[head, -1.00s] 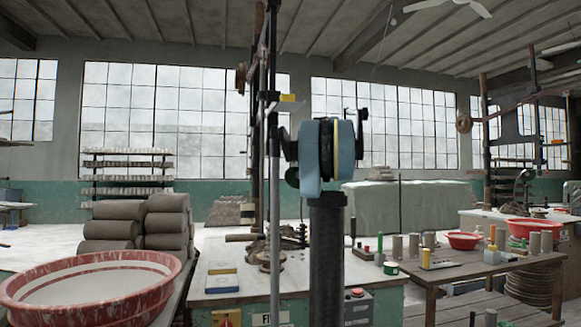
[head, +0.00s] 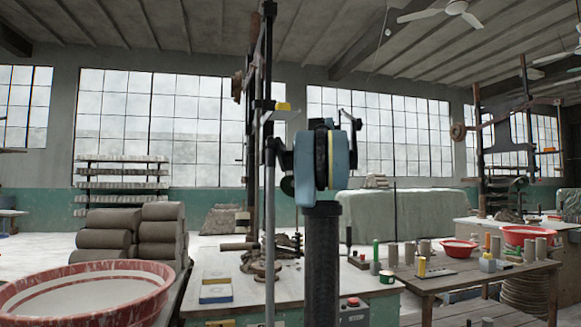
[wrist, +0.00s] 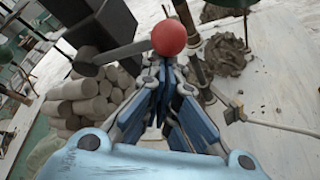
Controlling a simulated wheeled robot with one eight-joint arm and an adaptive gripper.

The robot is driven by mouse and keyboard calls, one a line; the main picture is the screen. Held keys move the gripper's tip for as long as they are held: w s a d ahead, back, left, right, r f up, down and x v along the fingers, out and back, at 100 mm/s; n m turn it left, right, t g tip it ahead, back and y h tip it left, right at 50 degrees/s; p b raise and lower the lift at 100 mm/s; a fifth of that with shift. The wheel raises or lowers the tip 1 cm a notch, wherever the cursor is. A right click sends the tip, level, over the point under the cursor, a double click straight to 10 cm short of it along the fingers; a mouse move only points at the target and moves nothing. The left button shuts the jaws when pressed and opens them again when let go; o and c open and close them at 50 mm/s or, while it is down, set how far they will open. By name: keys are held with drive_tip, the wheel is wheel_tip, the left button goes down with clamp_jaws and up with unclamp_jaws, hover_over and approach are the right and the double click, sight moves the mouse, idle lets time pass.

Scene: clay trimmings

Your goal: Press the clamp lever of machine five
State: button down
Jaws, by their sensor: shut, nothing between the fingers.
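In the wrist view a red ball knob (wrist: 169,38) sits on the end of a grey lever (wrist: 118,53), which runs left to a dark block (wrist: 104,22). My gripper (wrist: 166,78) has its blue-padded fingers together and empty, with the tips just below the knob in the picture. I cannot tell whether they touch it. In the head view a machine with a tall dark post (head: 252,130) stands on a pale bench (head: 225,270). My arm hides part of that bench, and I cannot make out the knob or my fingers there.
A red-rimmed basin (head: 85,300) and stacked clay rolls (head: 105,238) are at the left. A wooden table (head: 450,278) with small tools and cylinders is at the right. A red button (head: 353,302) sits on a grey box at the bench front. Clay trimmings (wrist: 226,54) lie beyond the gripper.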

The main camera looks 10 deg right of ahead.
drive_tip(key=s, duration=0.9)
drive_tip(key=shift+s+d, duration=0.15)
drive_tip(key=shift+d, duration=0.05)
drive_tip(key=shift+r, duration=0.1)
idle(0.5)
